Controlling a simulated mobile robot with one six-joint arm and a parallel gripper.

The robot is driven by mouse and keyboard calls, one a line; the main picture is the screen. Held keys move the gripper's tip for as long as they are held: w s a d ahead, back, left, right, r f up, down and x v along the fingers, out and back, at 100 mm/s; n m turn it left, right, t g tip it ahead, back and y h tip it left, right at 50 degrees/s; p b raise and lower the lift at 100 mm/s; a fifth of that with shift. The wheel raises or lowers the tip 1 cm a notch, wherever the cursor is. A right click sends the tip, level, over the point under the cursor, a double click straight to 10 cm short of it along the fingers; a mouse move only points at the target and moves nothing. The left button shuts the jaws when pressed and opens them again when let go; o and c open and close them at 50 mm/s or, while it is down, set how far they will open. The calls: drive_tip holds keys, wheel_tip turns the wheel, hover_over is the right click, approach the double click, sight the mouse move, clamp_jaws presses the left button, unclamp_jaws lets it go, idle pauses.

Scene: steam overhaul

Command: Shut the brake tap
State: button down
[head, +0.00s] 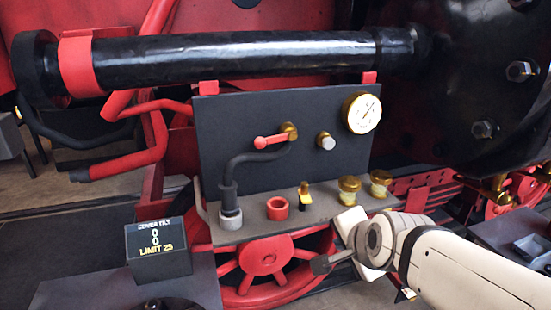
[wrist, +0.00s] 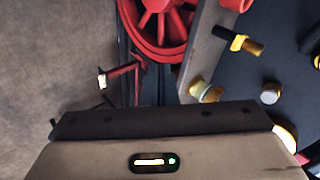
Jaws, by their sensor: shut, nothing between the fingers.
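The brake tap shows in the head view as a red lever (head: 270,141) on a brass body (head: 289,131), on the upper part of the dark panel (head: 230,115). The lever points left, almost level, tilted slightly down at its free end. A black pipe (head: 240,165) bends from below the tap down to the shelf. My gripper (head: 318,265) is shut and empty, low in front of the shelf, below and to the right of the tap and apart from it. The wrist view does not clearly show the tap or my fingertips.
A pressure gauge (head: 362,112) and a silver knob (head: 326,141) sit right of the tap. The shelf (head: 330,213) holds a red ring (head: 277,208), a yellow-and-black fitting (head: 305,195) and brass cups (head: 349,188). A black cylinder (head: 230,55) runs above; a labelled box (head: 157,250) stands front left.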

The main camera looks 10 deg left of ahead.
sight(275, 139)
drive_tip(key=w+a+r+m+t+y+b, duration=0.1)
drive_tip(key=w+a+r+m+t+y, duration=0.2)
drive_tip(key=a+m, duration=0.4)
drive_tip(key=w+a+r+m+t+y+b, duration=0.1)
drive_tip(key=w+a+r+m+t, duration=0.35)
drive_tip(key=m, duration=0.55)
drive_tip(key=shift+g, duration=0.65)
drive_tip(key=p+x, duration=0.1)
drive_tip(key=x, duration=0.2)
drive_tip(key=a+p+x, duration=0.1)
drive_tip(key=x, duration=0.2)
drive_tip(key=p+x, duration=0.1)
drive_tip(key=x, duration=0.1)
drive_tip(key=shift+w+a+r+p, duration=0.1)
drive_tip(key=shift+a+r+p, duration=0.05)
drive_tip(key=shift+a+p, duration=0.15)
drive_tip(key=r+p, duration=0.2)
drive_tip(key=shift+a+r, duration=0.35)
drive_tip(key=shift+a, duration=0.05)
drive_tip(key=shift+s+a+r+p, duration=0.1)
drive_tip(key=shift+s+r+p, duration=0.25)
drive_tip(key=shift+p, duration=0.15)
drive_tip(key=shift+w+f+b, duration=0.1)
drive_tip(key=shift+f+b, duration=0.1)
drive_tip(key=shift+b, duration=0.8)
drive_tip(key=b, duration=0.3)
drive_tip(key=shift+r, duration=0.15)
